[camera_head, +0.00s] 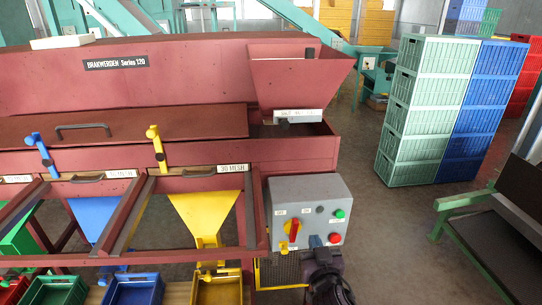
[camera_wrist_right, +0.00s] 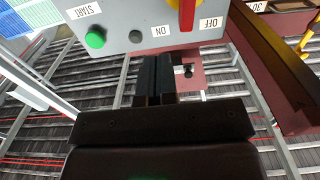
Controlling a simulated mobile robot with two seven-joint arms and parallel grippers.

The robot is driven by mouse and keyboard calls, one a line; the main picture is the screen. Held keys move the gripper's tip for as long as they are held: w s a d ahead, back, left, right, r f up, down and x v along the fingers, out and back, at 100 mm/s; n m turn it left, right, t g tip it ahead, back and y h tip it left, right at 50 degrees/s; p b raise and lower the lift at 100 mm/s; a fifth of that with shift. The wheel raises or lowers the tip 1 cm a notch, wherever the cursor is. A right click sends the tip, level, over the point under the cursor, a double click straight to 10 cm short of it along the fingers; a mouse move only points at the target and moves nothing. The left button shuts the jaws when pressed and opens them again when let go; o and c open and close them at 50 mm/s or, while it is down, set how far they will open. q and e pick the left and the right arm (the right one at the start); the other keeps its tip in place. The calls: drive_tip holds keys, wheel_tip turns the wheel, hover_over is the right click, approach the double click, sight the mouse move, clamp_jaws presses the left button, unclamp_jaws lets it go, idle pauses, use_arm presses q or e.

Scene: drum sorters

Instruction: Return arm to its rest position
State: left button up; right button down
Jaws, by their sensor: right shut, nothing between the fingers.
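My right gripper (camera_head: 318,246) is at the bottom of the head view, in front of the lower part of the grey control box (camera_head: 284,191). In the right wrist view its two dark fingers (camera_wrist_right: 155,68) are together with nothing between them. They point toward the lower edge of the control box, which appears upside down there; I cannot tell whether they touch it. The box carries a red and yellow rotary switch (camera_head: 294,229), a green button (camera_head: 340,214) and a red button (camera_head: 334,238). My left gripper is not in view.
The maroon sorting machine (camera_head: 205,150) fills the left and centre. Yellow (camera_head: 207,212) and blue (camera_head: 95,216) chutes stand above small bins. Stacked green crates (camera_head: 425,112) and blue crates (camera_head: 478,112) stand at right. A green-framed conveyor (camera_head: 490,245) is at lower right. Open floor lies between.

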drive_tip(key=s+d+f+g, duration=0.2)
drive_tip(key=s+d+f, duration=0.2)
drive_tip(key=s, duration=0.4)
drive_tip(key=s+d+f+g, duration=0.2)
drive_tip(key=s+d+f, duration=0.2)
drive_tip(key=s, duration=0.4)
drive_tip(key=s+d+f+g, duration=0.2)
drive_tip(key=s+d+f, duration=0.3)
drive_tip(key=s, duration=0.3)
drive_tip(key=shift+s+f+n+h, duration=0.3)
drive_tip(key=shift+f+h, duration=0.1)
drive_tip(key=shift+f, duration=0.3)
drive_tip(key=shift+d, duration=0.1)
